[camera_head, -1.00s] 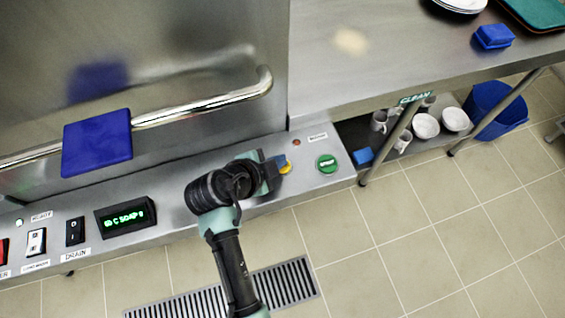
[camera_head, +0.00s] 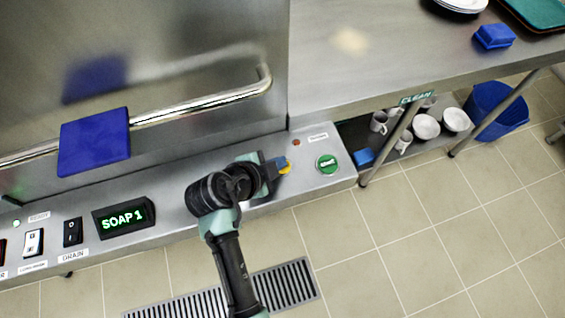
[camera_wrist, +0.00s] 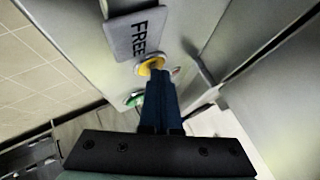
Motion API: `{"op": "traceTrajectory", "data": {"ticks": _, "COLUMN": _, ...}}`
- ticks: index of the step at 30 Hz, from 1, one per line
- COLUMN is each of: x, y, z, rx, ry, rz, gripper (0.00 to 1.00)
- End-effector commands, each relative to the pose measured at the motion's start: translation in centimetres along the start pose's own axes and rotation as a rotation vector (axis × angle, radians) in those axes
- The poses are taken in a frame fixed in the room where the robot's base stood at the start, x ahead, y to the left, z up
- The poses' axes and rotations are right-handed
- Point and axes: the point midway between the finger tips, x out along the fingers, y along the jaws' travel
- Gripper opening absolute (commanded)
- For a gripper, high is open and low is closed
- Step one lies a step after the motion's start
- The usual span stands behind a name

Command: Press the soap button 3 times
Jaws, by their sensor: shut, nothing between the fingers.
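The yellow soap button (camera_head: 285,171) is on the steel control panel, mostly hidden behind my gripper (camera_head: 280,163) in the head view. My gripper is shut, with blue fingertips at the button. In the wrist view the yellow button (camera_wrist: 150,65) shows just beyond the tips of my closed fingers (camera_wrist: 158,78); I cannot tell whether they touch it. The display (camera_head: 123,218) on the panel reads "SOAP 1" in green.
A green button (camera_head: 327,163) is right of my gripper, with a small red light (camera_head: 296,142) above. Switches (camera_head: 72,232) are at the left. A long handle bar (camera_head: 205,103) runs above the panel. A grey plate marked "FREE" (camera_wrist: 136,34) is beside the yellow button.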

Motion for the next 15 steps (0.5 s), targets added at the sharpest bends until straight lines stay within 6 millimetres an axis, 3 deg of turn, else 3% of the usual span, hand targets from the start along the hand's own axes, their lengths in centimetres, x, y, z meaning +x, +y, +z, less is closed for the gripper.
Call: {"op": "traceTrajectory", "data": {"ticks": 15, "x": -0.37, "y": -0.17, "z": -0.15, "rx": -0.001, "ry": -0.003, "rz": 0.003, "gripper": 0.00}}
